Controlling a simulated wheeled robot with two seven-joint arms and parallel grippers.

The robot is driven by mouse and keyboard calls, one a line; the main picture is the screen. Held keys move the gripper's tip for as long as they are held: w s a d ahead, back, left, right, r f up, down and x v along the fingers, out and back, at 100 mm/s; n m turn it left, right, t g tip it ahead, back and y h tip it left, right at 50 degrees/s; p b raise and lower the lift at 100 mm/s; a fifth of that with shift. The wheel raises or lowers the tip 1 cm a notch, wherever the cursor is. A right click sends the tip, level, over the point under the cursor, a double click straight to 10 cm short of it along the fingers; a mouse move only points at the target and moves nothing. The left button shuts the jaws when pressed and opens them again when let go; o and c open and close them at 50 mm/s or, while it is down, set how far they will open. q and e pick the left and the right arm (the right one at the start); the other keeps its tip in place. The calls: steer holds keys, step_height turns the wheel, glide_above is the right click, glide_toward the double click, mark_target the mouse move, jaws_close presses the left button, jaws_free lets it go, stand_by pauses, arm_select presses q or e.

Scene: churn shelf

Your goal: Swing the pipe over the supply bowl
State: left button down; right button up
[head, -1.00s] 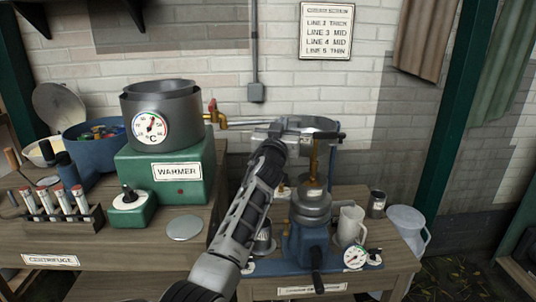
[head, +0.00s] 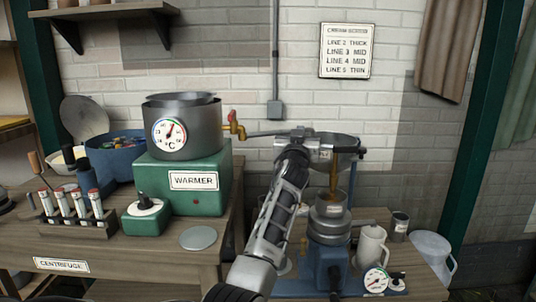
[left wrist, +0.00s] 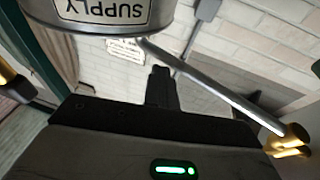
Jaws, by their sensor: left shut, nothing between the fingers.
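The grey pipe (head: 264,134) runs right from the brass tap on the warmer pot toward the supply bowl (head: 343,139). Its far end is hidden behind my left gripper in the head view. In the left wrist view, the pipe (left wrist: 215,86) slants from the brass fitting up to the rim of the upside-down bowl labelled SUPPLY (left wrist: 110,14). Its tip is close to that rim; whether it is over the opening is unclear. My left gripper (head: 349,149) is shut and empty, in front of the bowl. Its dark fingers (left wrist: 160,86) also show in the wrist view. My right gripper is not in view.
The green warmer (head: 185,182) with its pot (head: 200,130) stands left of the pipe. Below the bowl are the blue separator base (head: 327,255), a white jug (head: 371,245) and a dial (head: 376,279). A test-tube rack (head: 75,226) is at far left.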

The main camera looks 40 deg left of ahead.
arm_select(q)
steer(key=s+d, duration=0.7)
steer(key=d, duration=0.4)
steer(key=shift+f, duration=0.15)
